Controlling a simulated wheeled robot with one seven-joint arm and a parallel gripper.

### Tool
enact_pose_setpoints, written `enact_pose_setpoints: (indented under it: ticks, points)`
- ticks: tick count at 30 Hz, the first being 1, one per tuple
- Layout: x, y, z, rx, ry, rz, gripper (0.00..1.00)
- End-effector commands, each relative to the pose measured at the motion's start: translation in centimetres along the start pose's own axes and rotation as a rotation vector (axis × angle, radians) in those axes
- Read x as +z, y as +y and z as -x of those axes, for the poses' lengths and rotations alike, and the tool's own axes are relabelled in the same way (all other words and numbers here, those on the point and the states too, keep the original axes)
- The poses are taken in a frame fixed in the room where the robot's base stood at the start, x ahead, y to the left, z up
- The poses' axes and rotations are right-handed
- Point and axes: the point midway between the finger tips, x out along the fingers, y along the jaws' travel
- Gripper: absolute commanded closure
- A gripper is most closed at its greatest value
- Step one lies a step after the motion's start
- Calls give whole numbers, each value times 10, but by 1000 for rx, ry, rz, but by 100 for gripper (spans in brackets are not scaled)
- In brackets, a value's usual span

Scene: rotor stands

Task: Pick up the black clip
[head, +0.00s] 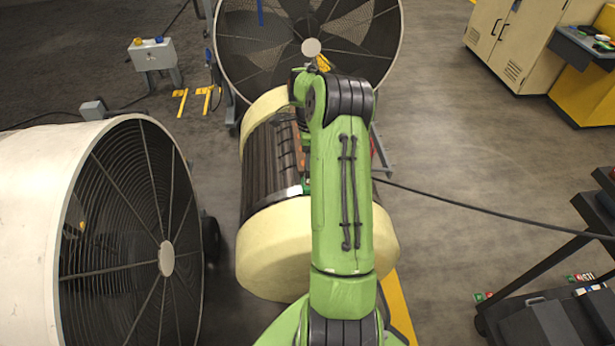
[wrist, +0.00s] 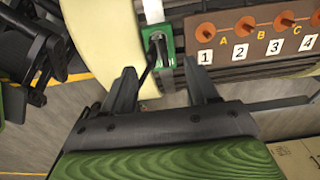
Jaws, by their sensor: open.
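In the wrist view, a small dark piece that looks like the black clip (wrist: 159,48) sits in a green holder (wrist: 177,48) at the left end of a brown board (wrist: 240,52). My gripper (wrist: 160,68) is open, its two dark fingers apart. The holder lies just beyond the fingertips, roughly between them in the picture. Nothing is held. In the head view, my green arm hides the gripper and the clip; part of the brown board (head: 299,152) shows beside the arm.
The board carries several copper pegs, with labels 1 to 4 and A to C. It lies on a dark ribbed drum (head: 268,165) with cream ends. Large caged fans stand at left (head: 135,230) and behind (head: 270,45). A black cable (head: 470,208) crosses the floor at right.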

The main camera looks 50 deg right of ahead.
Motion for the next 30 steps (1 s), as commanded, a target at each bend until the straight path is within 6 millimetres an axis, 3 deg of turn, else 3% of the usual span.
enact_pose_setpoints:
  ticks: [1, 3, 8, 15, 22, 30]
  points:
    - [0, 1, -15, 2, -1, 1, 42]
    - [0, 0, -26, 2, -1, 1, 42]
    - [1, 0, -39, 0, 0, 2, 42]
    - [1, 3, -82, 2, 0, 2, 42]
    - [1, 2, -84, -1, 0, 2, 42]
    - [1, 2, -84, -1, 0, 2, 83]
